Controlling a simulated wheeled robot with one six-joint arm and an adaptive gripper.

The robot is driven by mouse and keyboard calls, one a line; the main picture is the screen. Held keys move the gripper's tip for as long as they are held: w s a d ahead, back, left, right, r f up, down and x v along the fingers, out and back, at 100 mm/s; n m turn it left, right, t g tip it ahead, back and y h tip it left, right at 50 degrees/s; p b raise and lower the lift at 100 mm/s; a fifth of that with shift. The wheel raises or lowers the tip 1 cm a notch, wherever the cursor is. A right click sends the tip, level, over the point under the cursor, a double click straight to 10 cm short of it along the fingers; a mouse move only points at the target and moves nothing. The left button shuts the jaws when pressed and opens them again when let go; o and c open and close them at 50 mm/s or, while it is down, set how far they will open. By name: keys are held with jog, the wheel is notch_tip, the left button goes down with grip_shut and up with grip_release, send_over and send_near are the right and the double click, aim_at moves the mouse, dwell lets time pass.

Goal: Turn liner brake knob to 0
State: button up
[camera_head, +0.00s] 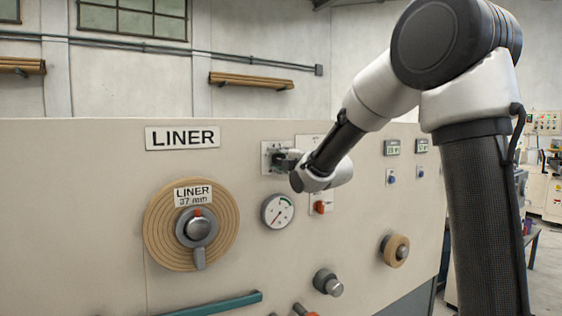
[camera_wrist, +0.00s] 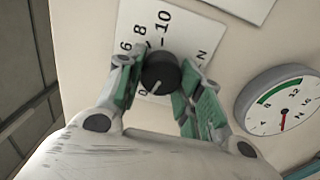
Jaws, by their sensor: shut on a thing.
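The liner brake knob (camera_wrist: 161,71) is black and round, on a white scale plate (camera_wrist: 188,24) whose visible figures include 6, 8 and 10. A pale pointer line on the knob points down and slightly left in the wrist view, toward a partly hidden figure that looks like 0. My gripper (camera_wrist: 160,78) has its green-padded fingers on either side of the knob and is shut on it. In the head view my gripper (camera_head: 286,159) reaches the panel at this plate (camera_head: 268,149), and hides most of the knob.
A round gauge (camera_head: 278,211) sits just below my gripper, with a red switch (camera_head: 320,207) to its right. A liner reel (camera_head: 155,226) stands out from the panel at the left. Two knobs (camera_head: 327,283) (camera_head: 396,250) protrude lower down.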

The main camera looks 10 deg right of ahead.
jog(key=shift+f, duration=0.1)
jog(key=o, duration=1)
jog(key=shift+o, duration=0.2)
jog(key=v, duration=1.2)
